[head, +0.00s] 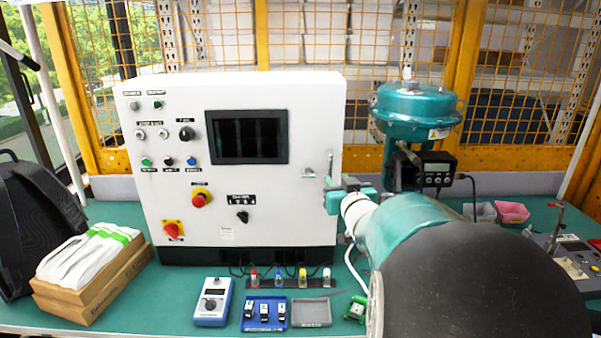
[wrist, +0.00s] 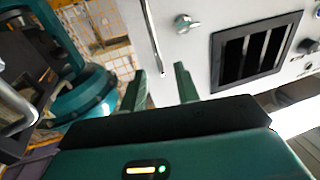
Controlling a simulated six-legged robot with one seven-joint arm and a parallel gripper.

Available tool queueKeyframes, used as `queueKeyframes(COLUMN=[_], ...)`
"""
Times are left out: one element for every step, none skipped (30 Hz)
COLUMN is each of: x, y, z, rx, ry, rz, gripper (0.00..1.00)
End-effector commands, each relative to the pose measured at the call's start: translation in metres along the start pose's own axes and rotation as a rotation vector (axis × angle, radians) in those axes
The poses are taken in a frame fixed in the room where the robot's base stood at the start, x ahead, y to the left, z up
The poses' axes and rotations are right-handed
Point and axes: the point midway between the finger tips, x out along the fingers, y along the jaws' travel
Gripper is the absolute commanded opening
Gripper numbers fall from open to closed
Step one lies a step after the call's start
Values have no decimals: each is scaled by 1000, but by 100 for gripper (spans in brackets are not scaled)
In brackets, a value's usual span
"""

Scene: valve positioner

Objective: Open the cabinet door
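The white cabinet (head: 285,205) stands upright on the green table, its front door closed. A small metal latch knob (head: 309,173) sits near the door's right edge; it also shows in the wrist view (wrist: 187,24). A thin silver bar (wrist: 151,35) runs along the cabinet edge in the wrist view and looks like the handle. My gripper (head: 337,190) is at the cabinet's right edge. In the wrist view its two green fingers (wrist: 159,85) are apart, with the bar's lower end appearing between their tips. I cannot tell whether they touch it. Nothing is held.
A teal valve actuator (head: 408,110) stands just right of the cabinet, close to my arm. Small parts, a blue tray (head: 264,325) and a handheld meter (head: 213,303) lie in front. A wooden box (head: 95,290) stands at left.

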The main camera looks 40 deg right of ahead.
Motion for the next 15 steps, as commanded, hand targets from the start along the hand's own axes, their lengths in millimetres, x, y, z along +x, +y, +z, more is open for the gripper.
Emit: queueKeyframes(x=[11,16,23,28,32,37,41,43,46,48,49,50,51,51,51], y=[1,1,1,1,2,2,2,2,3,3,3,4,4,4,4], z=[1,1,1,1,0,1,1,0,1,1,1,0,0,0,0], rx=[-1,0,0,0,0,0,0,0,0,0,0,0,0,0,0], ry=[-2,-2,-2,-2,-1,-2,-2,-2,-2,-2,-2,-1,-1,-1,-1], rz=[0,0,0,0,0,0,0,1,1,1,1,1,1,1,1], gripper=[32,32,32,32,32,32,32,32,32,32,32,32,32,32,32])
